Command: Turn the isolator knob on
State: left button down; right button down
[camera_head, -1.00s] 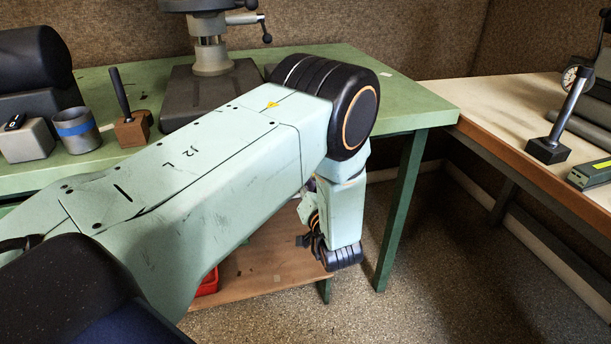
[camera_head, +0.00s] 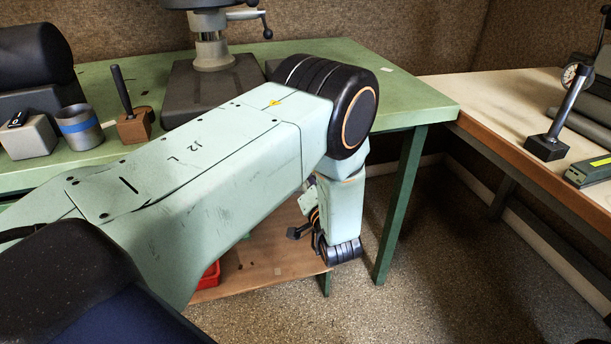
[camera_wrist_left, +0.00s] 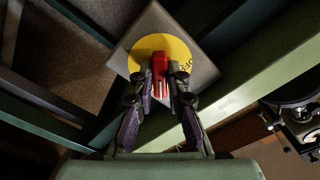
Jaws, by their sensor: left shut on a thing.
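In the left wrist view the isolator's red knob (camera_wrist_left: 160,86) stands at the middle of a yellow disc on a grey square plate (camera_wrist_left: 203,68). The plate appears as a tilted diamond. Dark lettering, partly hidden, shows at the disc's right. The red knob's long side runs roughly up and down in this picture. My left gripper (camera_wrist_left: 161,77) is shut on the knob, one finger on each side. In the head view my left arm crosses the bench and bends down past its front edge; the knob is hidden there. My right gripper is not in view.
Green bench legs and rails surround the plate. On the green bench (camera_head: 425,103) stand a heavy machine base (camera_head: 205,92), a metal cup (camera_head: 80,128) and a wooden block with a handle (camera_head: 134,126). A red bin (camera_head: 209,275) sits on the lower shelf. A pale bench stands at right.

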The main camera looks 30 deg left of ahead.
pick_arm(q)
jog(key=shift+w+r, duration=0.1)
jog(key=shift+r, duration=0.05)
jog(key=c, duration=1.3)
grip_release()
jog(key=v, duration=0.7)
jog(key=shift+s+d, duration=0.15)
jog(key=shift+s, duration=0.1)
